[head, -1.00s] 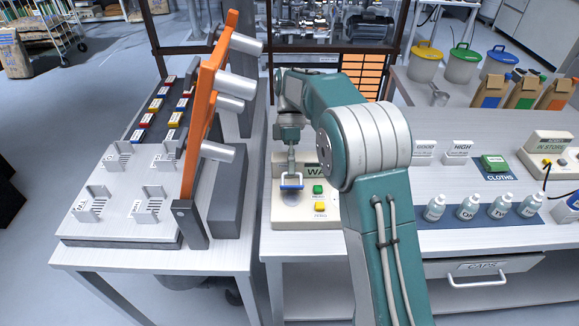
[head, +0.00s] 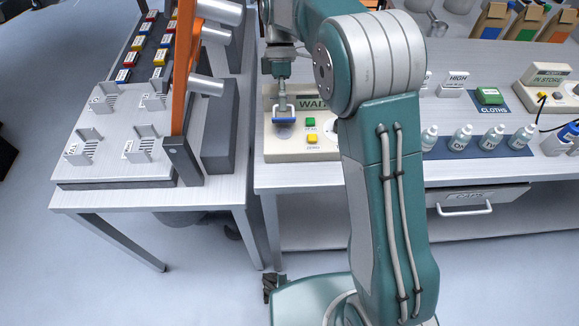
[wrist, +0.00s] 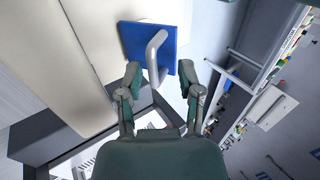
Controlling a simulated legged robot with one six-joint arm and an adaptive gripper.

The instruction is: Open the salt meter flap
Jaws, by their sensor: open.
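The salt meter is a beige box (head: 290,150) with a sign that reads WAIT (head: 312,103), a green button (head: 310,122) and a yellow button (head: 312,139). Its blue flap (head: 285,121) is on the left of the front face; it also shows in the wrist view (wrist: 135,42) with a grey bar handle (wrist: 154,50). My gripper (wrist: 160,73) is open, one finger on each side of the handle's near end. I cannot tell whether a finger touches it. In the head view my gripper (head: 282,100) is small at the flap, and my arm hides the box's right side.
An orange upright rack (head: 183,80) with grey cylinders stands left of the meter, close to a dark grey block (head: 219,130). Small bottles (head: 461,137) stand on the bench to the right, above a drawer with a handle (head: 465,210). A green cloths box (head: 489,96) lies behind them.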

